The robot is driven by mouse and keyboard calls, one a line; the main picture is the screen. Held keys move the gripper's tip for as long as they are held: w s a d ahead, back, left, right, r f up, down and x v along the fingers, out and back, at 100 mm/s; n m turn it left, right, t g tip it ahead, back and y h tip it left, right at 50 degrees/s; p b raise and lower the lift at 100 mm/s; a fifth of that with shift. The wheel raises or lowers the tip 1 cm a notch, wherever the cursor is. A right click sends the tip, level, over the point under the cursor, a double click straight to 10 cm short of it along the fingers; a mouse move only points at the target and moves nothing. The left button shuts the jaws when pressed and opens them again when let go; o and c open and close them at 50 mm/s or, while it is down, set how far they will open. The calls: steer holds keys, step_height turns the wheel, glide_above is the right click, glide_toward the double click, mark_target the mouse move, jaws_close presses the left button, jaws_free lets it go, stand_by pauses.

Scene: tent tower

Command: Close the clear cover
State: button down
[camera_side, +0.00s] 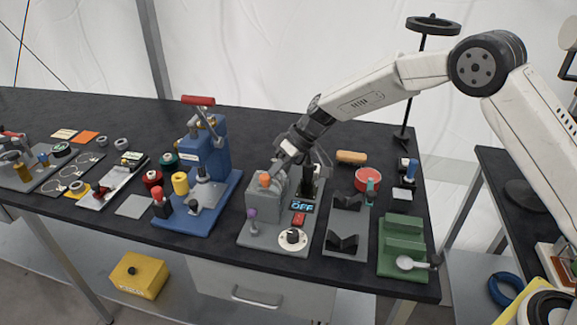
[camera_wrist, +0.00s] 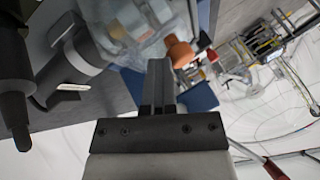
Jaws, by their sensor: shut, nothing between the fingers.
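The grey machine (camera_side: 264,228) stands near the front of the dark table. It has a display reading OFF (camera_side: 302,206), a red switch (camera_side: 299,219), a white dial (camera_side: 293,238) and an orange knob (camera_side: 265,179). What looks like the clear cover (camera_wrist: 148,38) fills the top of the wrist view, with the orange knob (camera_wrist: 180,50) at its edge. My gripper (camera_wrist: 160,64) is shut and empty, its tips close beside the cover and the knob. I cannot tell whether they touch. In the side view my gripper (camera_side: 277,166) is just above the knob, and the cover is hard to make out.
A blue press (camera_side: 205,155) with a red handle stands to the left. A grey V-block stand (camera_side: 345,228), a green stand (camera_side: 403,240) with a spoon, and a red round tin (camera_side: 367,180) are to the right. The table behind the machine is mostly clear.

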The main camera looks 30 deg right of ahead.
steer(key=shift+s+a+f, duration=0.15)
steer(key=shift+s+a, duration=0.1)
steer(key=shift+s, duration=0.05)
steer(key=shift+w+d, duration=0.15)
steer(key=shift+d, duration=0.25)
steer(key=d+r, duration=0.8)
steer(key=d, duration=0.1)
steer(key=shift+s+r, duration=0.15)
steer(key=shift+s, duration=0.05)
steer(key=shift+s+d, duration=0.1)
steer(key=s+d+f+m+h, duration=0.1)
steer(key=s+d+f+h, duration=0.1)
steer(key=s, duration=0.7)
steer(key=s+d+f+m+h, duration=0.2)
steer(key=s, duration=0.8)
steer(key=s+d+f+m+h, duration=0.2)
steer(key=s+h, duration=0.1)
steer(key=s, duration=0.7)
steer(key=shift+d+f, duration=0.2)
steer(key=shift+f, duration=0.1)
